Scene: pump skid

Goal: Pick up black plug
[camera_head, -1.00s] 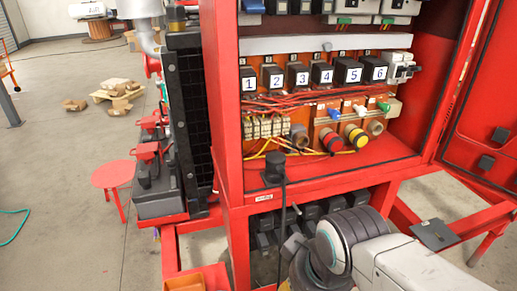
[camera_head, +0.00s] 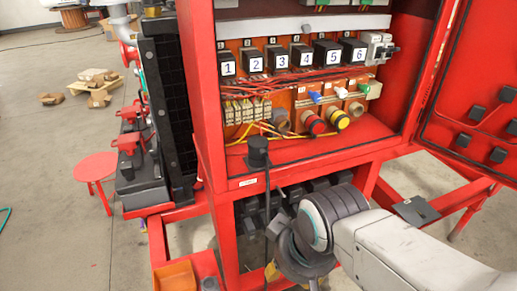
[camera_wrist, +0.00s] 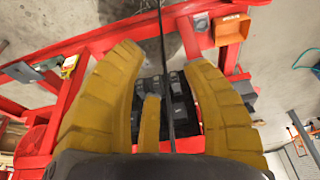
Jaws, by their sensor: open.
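The black plug (camera_head: 257,152) stands upright at the front edge of the red cabinet's floor in the head view. Its black cable (camera_head: 267,215) hangs down in front of the frame. In the wrist view a dark cable (camera_wrist: 164,60) runs between my gripper's fingers. My gripper (camera_wrist: 165,85) is open, with its yellow ridged fingers spread apart. It points at the lower frame area, and the plug itself cannot be made out in the wrist view. In the head view my arm covers most of the gripper, below the plug.
The open red cabinet (camera_head: 300,172) holds numbered black relays (camera_head: 280,59), wires and round connectors. Its red door (camera_head: 475,100) stands open at right. An orange bin (camera_head: 175,275) sits low at left, and a red stool (camera_head: 96,167) stands beyond it.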

